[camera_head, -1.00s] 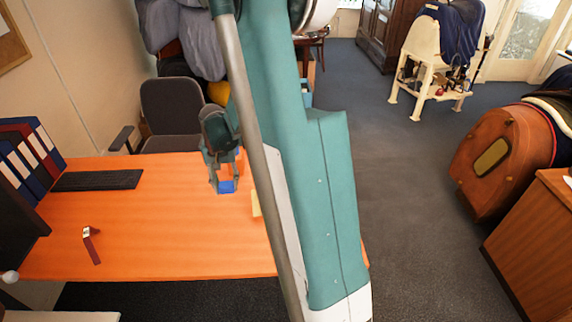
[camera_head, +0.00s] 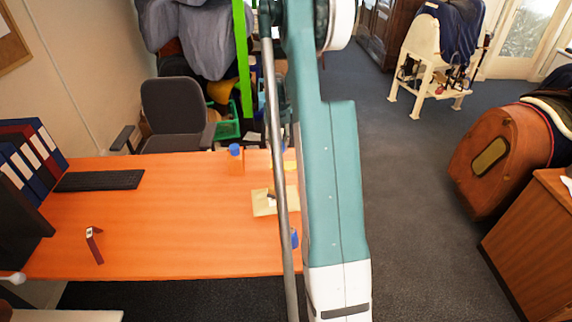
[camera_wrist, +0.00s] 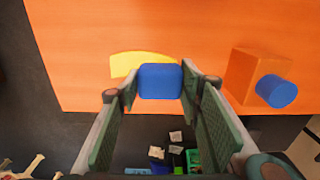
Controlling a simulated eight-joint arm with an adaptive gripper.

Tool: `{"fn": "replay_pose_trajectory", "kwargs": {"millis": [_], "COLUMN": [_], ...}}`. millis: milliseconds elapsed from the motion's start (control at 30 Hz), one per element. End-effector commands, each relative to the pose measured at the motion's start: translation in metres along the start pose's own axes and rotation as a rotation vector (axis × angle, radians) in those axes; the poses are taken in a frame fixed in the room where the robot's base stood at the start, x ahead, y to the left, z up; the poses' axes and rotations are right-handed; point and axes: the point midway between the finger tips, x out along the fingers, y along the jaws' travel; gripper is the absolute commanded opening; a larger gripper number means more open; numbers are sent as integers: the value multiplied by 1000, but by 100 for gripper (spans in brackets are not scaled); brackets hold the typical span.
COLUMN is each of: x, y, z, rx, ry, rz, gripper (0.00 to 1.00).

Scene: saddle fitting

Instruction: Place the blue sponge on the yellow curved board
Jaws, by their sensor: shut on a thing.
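In the wrist view my gripper (camera_wrist: 160,88) is shut on the blue sponge (camera_wrist: 160,80), a small rounded block between the fingertips. The yellow curved board (camera_wrist: 128,62) lies on the orange table behind the sponge in this view, partly hidden by it. The sponge overlaps the board in the picture; I cannot tell whether they touch. In the head view my arm hides most of the gripper, and only a bit of the yellow board (camera_head: 290,165) shows beside it.
An orange block with a blue cylinder (camera_wrist: 277,91) stands on the table beside the board; it also shows in the head view (camera_head: 236,162). A pale yellow sheet (camera_head: 263,204) and a dark red item (camera_head: 94,245) lie on the table. A keyboard (camera_head: 98,180) is at left.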

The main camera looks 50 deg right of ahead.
Motion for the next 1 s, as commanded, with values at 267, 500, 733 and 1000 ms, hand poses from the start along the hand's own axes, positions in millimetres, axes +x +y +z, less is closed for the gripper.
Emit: {"fn": "replay_pose_trajectory", "kwargs": {"millis": [267,500,733,1000], "x": [1,1,3,31], "y": [36,39,39,39], "z": [-23,-25,-24,-24], "rx": [1,0,0,0], "ry": [0,0,0,0], "rz": [0,0,0,0], "gripper": [26,26,26,26]}}
